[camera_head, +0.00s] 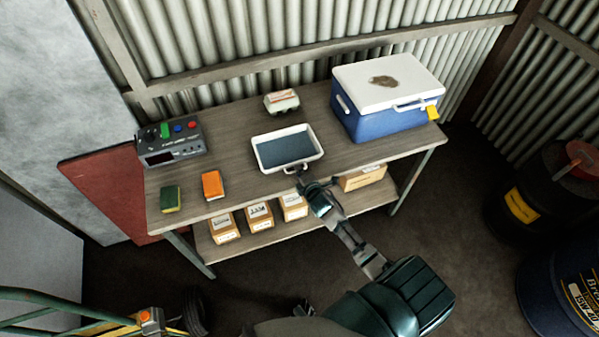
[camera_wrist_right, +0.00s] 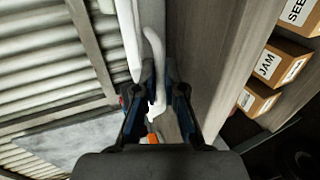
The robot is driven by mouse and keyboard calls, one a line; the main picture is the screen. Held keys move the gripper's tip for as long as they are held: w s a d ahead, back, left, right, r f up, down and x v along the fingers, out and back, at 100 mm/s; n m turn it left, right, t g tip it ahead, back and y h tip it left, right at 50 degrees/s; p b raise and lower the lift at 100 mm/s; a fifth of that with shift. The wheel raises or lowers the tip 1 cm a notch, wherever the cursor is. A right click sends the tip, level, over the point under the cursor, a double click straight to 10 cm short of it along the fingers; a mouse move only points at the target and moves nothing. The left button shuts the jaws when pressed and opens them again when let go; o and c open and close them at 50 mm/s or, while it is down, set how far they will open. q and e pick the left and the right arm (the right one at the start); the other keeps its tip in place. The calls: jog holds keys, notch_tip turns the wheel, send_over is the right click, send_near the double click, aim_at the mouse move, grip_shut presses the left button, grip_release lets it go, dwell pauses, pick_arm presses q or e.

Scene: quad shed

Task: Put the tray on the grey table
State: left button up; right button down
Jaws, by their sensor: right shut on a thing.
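The white tray (camera_head: 285,149) with a dark blue-grey inside is over the middle of the grey-brown wooden table (camera_head: 235,150). It looks level and empty. Whether it touches the tabletop or hangs just above it, I cannot tell. My right gripper (camera_head: 304,180) is at the tray's near side, shut on its front handle. In the right wrist view, the white handle (camera_wrist_right: 155,45) runs between the fingers (camera_wrist_right: 160,88), with the tabletop (camera_wrist_right: 190,60) to the right of them.
A blue cooler (camera_head: 385,118) with a white lid stands to the right and an egg carton (camera_head: 282,103) behind. An orange box (camera_head: 212,185), a sponge (camera_head: 171,199) and a control box (camera_head: 172,143) are on the left. Cardboard boxes (camera_head: 260,216) fill the lower shelf.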

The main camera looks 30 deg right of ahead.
jog(key=c, duration=1.6)
grip_release()
jog(key=shift+a, duration=0.1)
pick_arm(q)
jog(key=shift+a, duration=0.1)
pick_arm(e)
jog(key=shift+o, duration=0.2)
